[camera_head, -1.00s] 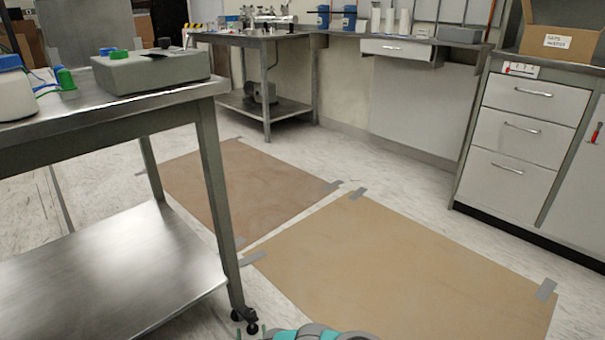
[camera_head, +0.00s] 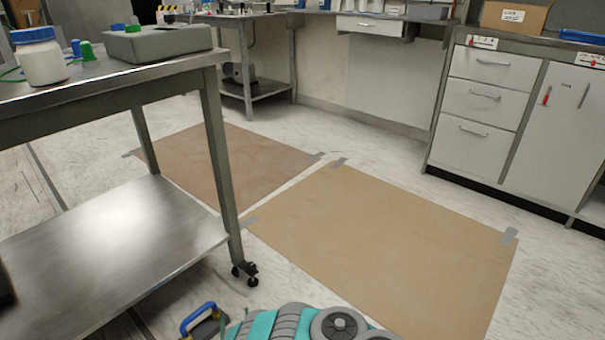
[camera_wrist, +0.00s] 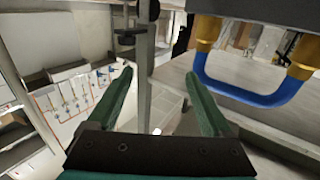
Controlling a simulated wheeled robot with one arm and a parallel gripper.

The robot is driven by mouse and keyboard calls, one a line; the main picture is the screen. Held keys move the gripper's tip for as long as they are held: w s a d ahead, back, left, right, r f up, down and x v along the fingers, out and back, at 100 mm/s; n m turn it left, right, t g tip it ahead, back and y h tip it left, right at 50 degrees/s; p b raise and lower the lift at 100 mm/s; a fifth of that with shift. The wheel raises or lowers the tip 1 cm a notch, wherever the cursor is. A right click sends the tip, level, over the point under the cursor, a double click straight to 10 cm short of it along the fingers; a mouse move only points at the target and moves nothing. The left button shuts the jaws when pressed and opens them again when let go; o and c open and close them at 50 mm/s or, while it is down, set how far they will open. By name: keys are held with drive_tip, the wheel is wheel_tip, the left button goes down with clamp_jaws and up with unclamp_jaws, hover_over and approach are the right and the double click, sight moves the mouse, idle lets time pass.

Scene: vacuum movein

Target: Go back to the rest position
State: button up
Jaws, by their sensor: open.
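My gripper (camera_wrist: 157,88) shows in the wrist view with its two green fingers spread apart and nothing between them. A blue handle (camera_wrist: 252,98) with brass-coloured ends is at the upper right of that view, beside the right finger and apart from it. A blue handle with yellowish ends also shows at the bottom of the head view (camera_head: 198,317). Next to it is my teal and grey arm; my gripper's fingers cannot be made out there.
A steel table (camera_head: 120,78) with a wheeled leg stands close on the left, carrying a white jar (camera_head: 40,60) and a grey box (camera_head: 155,42). Taped brown sheets (camera_head: 390,245) cover open floor ahead. Drawer cabinets (camera_head: 485,105) line the right back.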

drive_tip(key=w+d+r+g+h+p, duration=0.1)
drive_tip(key=w+d+r+g+h, duration=0.1)
drive_tip(key=w+d+r, duration=0.5)
drive_tip(key=w+d+r+g+h+p, duration=0.1)
drive_tip(key=w+d+r+h, duration=0.1)
drive_tip(key=w+d+r, duration=0.6)
drive_tip(key=s+d+r+m+g+h+p, duration=0.1)
drive_tip(key=d+r+m+g+h+p, duration=0.3)
drive_tip(key=d+r, duration=0.85)
drive_tip(key=s+d+r+g+y, duration=0.1)
drive_tip(key=s+d+r+g, duration=0.3)
drive_tip(key=s, duration=0.4)
drive_tip(key=s+d+r+g, duration=0.1)
drive_tip(key=s+d+r, duration=0.35)
drive_tip(key=s, duration=0.25)
drive_tip(key=s+r+g, duration=0.2)
drive_tip(key=s+r, duration=0.2)
drive_tip(key=s, duration=0.7)
drive_tip(key=s+r+g+y, duration=0.1)
drive_tip(key=s+r, duration=0.3)
drive_tip(key=s, duration=0.8)
drive_tip(key=s+r+g+p, duration=0.1)
drive_tip(key=s+r+g, duration=0.3)
drive_tip(key=s, duration=0.8)
drive_tip(key=shift+s+n+y, duration=0.25)
drive_tip(key=shift+n+y, duration=0.05)
drive_tip(key=shift+y, duration=0.1)
